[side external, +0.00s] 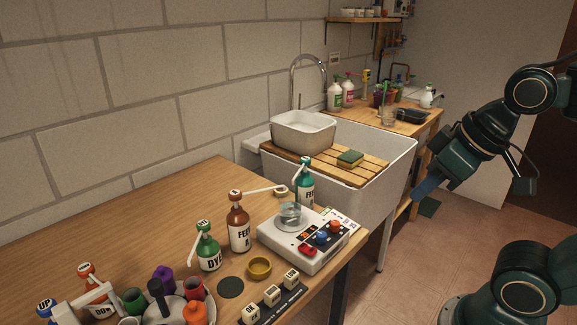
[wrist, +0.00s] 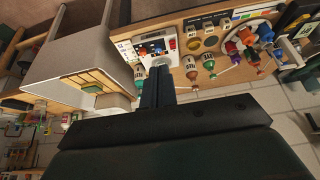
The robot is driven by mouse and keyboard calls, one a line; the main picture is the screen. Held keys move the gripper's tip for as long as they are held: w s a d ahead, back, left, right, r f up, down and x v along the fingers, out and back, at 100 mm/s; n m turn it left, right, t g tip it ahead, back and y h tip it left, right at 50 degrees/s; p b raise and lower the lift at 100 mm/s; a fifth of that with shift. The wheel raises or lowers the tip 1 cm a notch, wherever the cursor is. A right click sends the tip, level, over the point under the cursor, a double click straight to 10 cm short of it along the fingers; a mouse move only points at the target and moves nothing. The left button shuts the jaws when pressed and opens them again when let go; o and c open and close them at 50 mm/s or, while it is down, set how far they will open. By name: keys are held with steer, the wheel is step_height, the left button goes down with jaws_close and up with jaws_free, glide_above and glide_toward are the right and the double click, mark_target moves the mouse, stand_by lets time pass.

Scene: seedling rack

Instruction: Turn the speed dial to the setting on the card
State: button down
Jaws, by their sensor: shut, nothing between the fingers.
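A white machine (side external: 285,252) with a round clear-topped dish stands near the table's right edge. Its dark panel carries a red control (side external: 307,249), a blue knob (side external: 321,238) and an orange knob (side external: 335,226); I cannot tell which is the speed dial or read its setting. A small printed card (side external: 342,213) lies at the machine's far right edge, and also shows in the wrist view (wrist: 125,50); its text is too small to read. My gripper (side external: 422,193) is shut and empty, in the air to the right, apart from the machine. Its blue fingers (wrist: 157,75) partly cover the machine in the wrist view.
Brown (side external: 239,225) and green (side external: 208,247) pump bottles stand left of the machine; another green bottle (side external: 306,188) stands behind it. A sink (side external: 392,170) with a slatted board lies beyond the table.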

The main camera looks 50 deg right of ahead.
steer(key=c, duration=1.3)
jaws_free()
steer(key=shift+w, duration=0.15)
steer(key=shift+o, duration=0.5)
steer(key=shift+w+r+n, duration=0.15)
steer(key=shift+w+n, duration=0.35)
steer(key=n+g, duration=0.6)
steer(key=n, duration=0.9)
glide_above(322, 233)
step_height(322, 233, down, 9)
steer(key=shift+a+r, duration=0.1)
step_height(322, 233, down, 14)
steer(key=shift+r, duration=0.1)
jaws_close()
